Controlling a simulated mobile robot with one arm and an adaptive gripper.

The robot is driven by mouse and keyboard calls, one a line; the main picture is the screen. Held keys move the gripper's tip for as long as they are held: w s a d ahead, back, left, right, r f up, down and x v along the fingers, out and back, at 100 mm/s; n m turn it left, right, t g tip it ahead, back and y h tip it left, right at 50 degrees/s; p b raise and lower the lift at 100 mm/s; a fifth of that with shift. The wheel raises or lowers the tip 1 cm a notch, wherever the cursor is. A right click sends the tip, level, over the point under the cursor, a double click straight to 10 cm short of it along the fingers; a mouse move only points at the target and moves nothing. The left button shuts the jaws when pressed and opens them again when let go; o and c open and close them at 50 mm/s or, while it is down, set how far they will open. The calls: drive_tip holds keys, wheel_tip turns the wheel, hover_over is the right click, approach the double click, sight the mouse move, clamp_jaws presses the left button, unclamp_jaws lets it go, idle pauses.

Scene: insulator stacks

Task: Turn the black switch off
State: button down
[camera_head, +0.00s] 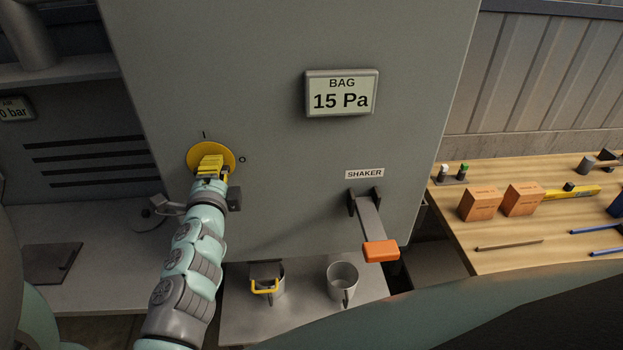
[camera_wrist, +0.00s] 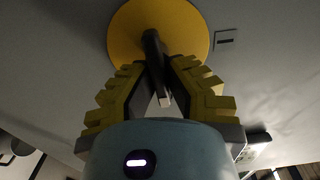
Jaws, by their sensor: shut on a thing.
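The black switch (camera_wrist: 151,44) is a bar-shaped handle on a round yellow disc (camera_head: 228,151), on the front of a grey cabinet. The disc also shows in the wrist view (camera_wrist: 190,30). In the camera_head view, an "I" mark stands above the disc and an "O" mark to its right. My gripper (camera_head: 210,163), with yellow stepped fingers, reaches the disc from below. In the wrist view my gripper (camera_wrist: 157,67) has its fingers on either side of the black handle, shut on it. In the camera_head view my gripper hides the handle, so its exact angle is unclear there.
A "15 Pa" display (camera_head: 341,93) and a SHAKER lever with an orange grip (camera_head: 380,251) are to the right on the cabinet. Two mugs stand below, one grey (camera_head: 342,281). A wooden bench (camera_head: 510,229) with orange boxes is at the right.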

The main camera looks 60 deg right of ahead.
drive_tip(key=c, duration=1)
unclamp_jaws()
drive_tip(key=shift+w, duration=0.1)
drive_tip(key=shift+v, duration=6.05)
drive_tip(key=shift+d, duration=0.1)
